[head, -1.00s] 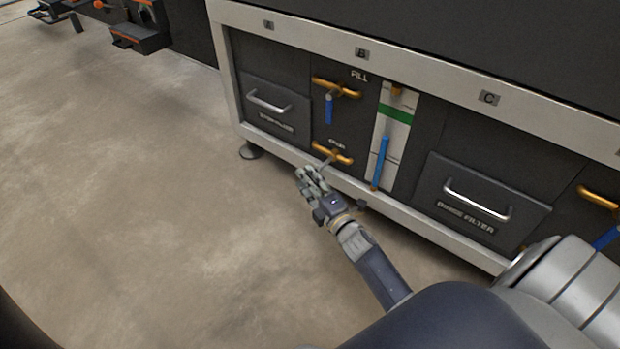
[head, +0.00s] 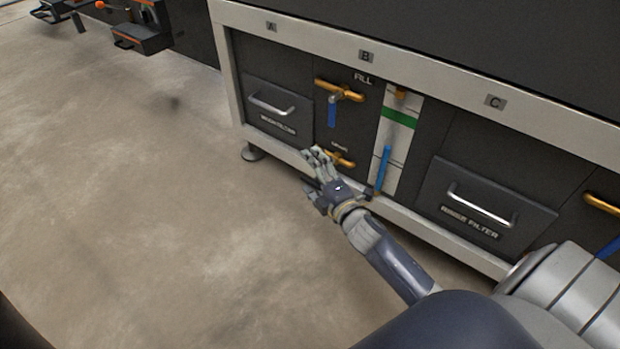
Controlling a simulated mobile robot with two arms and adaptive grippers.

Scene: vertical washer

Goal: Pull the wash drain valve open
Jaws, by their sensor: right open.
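The wash drain valve (head: 341,161) is the lower brass pipe fitting on the dark washer panel, below the fill valve (head: 339,92). Its label above is blurred. My right gripper (head: 312,170) is open, with its fingers spread, just in front and to the left of the drain valve. It covers the valve's left part, and I cannot make out the valve's handle behind the fingers. I cannot tell whether a finger touches it. My left gripper is not in view.
The fill valve has a blue handle hanging down. A blue-handled lever (head: 383,168) stands by a white gauge strip (head: 398,117) to the right. Drawers with silver handles (head: 272,104) flank the panel. A pale lower rail (head: 282,148) runs under it.

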